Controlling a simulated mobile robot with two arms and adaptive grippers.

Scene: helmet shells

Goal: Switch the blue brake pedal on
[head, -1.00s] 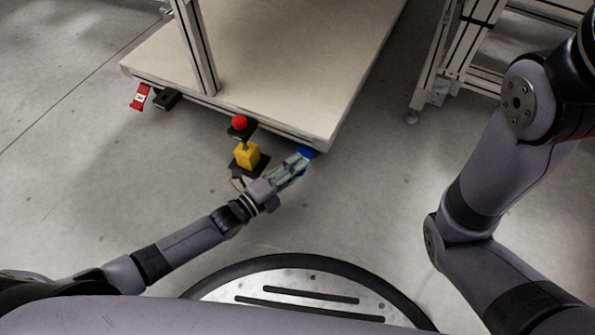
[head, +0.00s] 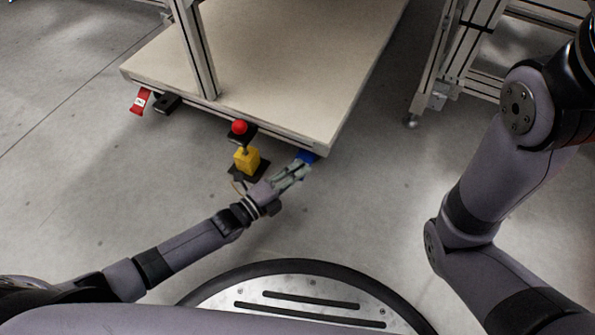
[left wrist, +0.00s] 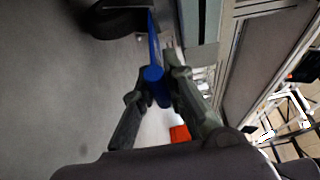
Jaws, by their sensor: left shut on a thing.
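The blue brake pedal (head: 309,157) sticks out from under the near right corner of the cart (head: 270,55). My left gripper (head: 304,167) is at the pedal, low beside the cart's edge. In the left wrist view, the blue pedal (left wrist: 155,82) lies between the two fingers of the left gripper (left wrist: 153,92), and the gripper is shut on it. A dark caster wheel (left wrist: 108,20) shows behind the pedal. My right arm (head: 480,190) stands at the right of the head view, and its gripper is out of the picture.
A red pedal (head: 140,101) hangs at the cart's left corner. Another frame (head: 470,60) stands at the right. The floor between is clear.

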